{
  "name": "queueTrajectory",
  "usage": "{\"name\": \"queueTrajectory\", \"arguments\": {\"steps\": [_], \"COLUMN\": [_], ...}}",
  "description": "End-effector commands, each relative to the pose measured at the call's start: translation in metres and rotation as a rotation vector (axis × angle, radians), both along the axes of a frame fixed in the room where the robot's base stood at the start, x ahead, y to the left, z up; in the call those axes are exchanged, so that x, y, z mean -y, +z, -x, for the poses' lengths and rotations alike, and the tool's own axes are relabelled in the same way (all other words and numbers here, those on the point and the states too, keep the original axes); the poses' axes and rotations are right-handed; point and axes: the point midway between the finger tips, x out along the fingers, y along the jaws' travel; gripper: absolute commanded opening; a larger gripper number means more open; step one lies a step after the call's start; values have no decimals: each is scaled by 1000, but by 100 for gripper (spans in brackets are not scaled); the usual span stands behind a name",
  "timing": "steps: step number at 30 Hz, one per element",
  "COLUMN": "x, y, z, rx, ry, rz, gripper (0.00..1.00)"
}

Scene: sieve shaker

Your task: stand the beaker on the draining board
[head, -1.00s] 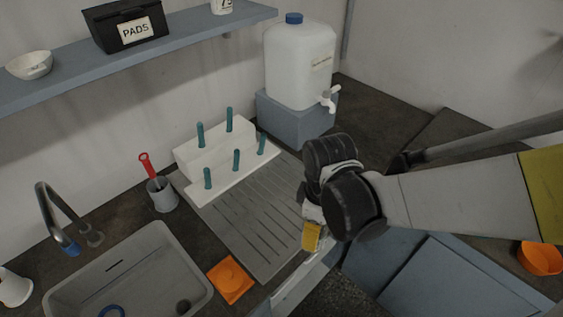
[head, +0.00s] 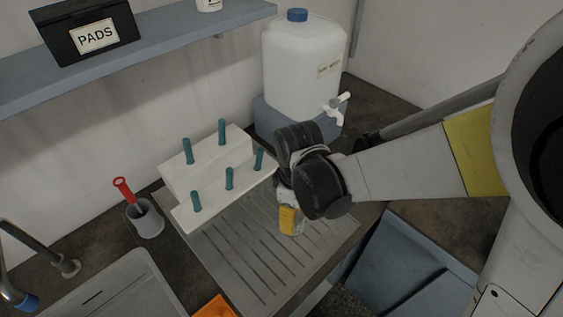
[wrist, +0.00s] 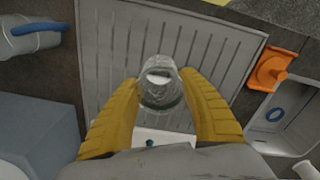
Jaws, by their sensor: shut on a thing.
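The beaker (wrist: 161,88) is clear and sits between the two yellow fingers of my gripper (wrist: 160,82) in the wrist view. My gripper is shut on it. In the head view my gripper (head: 289,216) is over the right part of the draining board (head: 243,262), with the beaker mostly hidden by the fingers. The draining board is grey and ribbed, and also shows behind the beaker in the wrist view (wrist: 108,45). I cannot tell whether the beaker's base touches the board.
A white peg rack (head: 205,170) with several teal pegs stands along the board's back. A large white container (head: 300,62) with a tap stands on a blue block behind my gripper. A grey cup (head: 146,219) with a red-handled tool, the sink (head: 118,288) and an orange item (head: 214,308) lie left.

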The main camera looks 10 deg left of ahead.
Motion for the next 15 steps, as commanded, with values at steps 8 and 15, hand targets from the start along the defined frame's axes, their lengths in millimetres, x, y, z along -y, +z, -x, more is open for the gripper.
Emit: {"name": "queueTrajectory", "arguments": {"steps": [8,15], "x": [-47,-52], "y": [-32,-50], "z": [-18,-19], "rx": [0,0], "ry": [0,-1], "rz": [0,0], "gripper": [13,13]}}
